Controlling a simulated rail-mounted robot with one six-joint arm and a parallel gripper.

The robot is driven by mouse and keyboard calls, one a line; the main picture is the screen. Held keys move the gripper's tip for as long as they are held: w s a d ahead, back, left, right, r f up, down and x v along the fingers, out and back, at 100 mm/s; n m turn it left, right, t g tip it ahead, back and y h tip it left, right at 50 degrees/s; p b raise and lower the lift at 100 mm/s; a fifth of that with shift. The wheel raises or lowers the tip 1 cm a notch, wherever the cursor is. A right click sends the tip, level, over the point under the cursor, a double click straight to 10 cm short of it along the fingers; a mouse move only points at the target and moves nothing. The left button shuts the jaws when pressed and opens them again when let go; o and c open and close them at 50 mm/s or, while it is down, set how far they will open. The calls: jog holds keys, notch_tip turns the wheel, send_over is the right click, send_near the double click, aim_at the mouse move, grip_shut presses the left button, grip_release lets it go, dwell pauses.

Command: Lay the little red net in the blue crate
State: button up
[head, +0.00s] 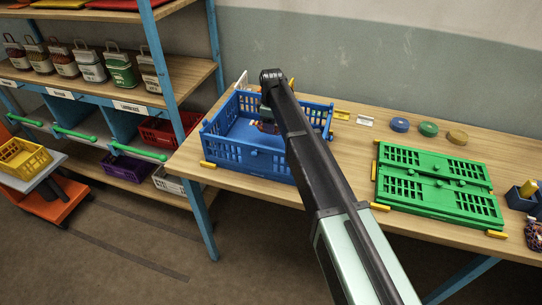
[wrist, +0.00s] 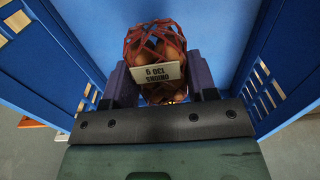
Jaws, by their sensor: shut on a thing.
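The little red net (wrist: 155,45) holds brown onions and carries a white label, seen upside down in the wrist view. My gripper (wrist: 160,85) is shut on it, one purple-grey finger on each side. The blue crate (head: 232,152) stands open on the bench in the head view; its slotted walls (wrist: 50,45) rise on both sides of the net in the wrist view. In the head view my gripper (head: 266,118) is inside the crate, with a bit of the net below it, mostly hidden by my arm. I cannot tell whether the net touches the crate floor.
A green folded crate (head: 430,190) lies to the right on the bench (head: 350,180). Blue, green and tan discs (head: 428,129) lie behind it. A shelf rack (head: 185,75) with several small sacks stands at the left. A yellow basket (head: 22,160) sits on an orange cart.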

notch_tip(320, 180, down, 8)
jog(key=b, duration=0.5)
jog(key=shift+b, duration=0.35)
jog(key=shift+r, duration=0.3)
jog(key=shift+f, duration=0.2)
jog(key=o, duration=1)
jog(key=shift+r, duration=0.1)
notch_tip(320, 180, up, 12)
jog(key=p, duration=1.3)
jog(key=shift+r, duration=0.25)
jog(key=shift+f, duration=0.15)
